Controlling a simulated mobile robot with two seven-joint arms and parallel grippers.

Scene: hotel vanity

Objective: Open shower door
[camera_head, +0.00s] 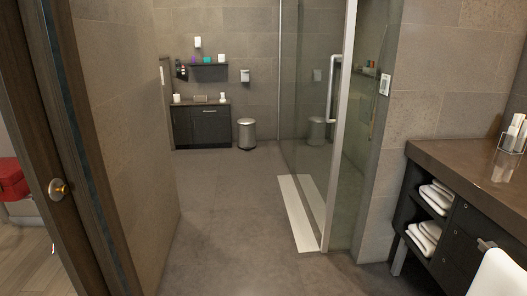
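The glass shower door (310,110) stands right of the middle, with a pale metal frame post (343,130) at its near edge. A vertical metal handle (332,90) is on the glass beside that post. I cannot tell whether the door is shut or slightly ajar. A white strip (296,212) lies on the floor along the glass. Neither of my grippers shows in the head view.
A wooden door with a brass knob (58,189) is close on the left. A dark vanity counter (475,180) with towels juts in at right. A bin (247,134) and low cabinet (202,125) stand at the back. The floor (225,215) between is clear.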

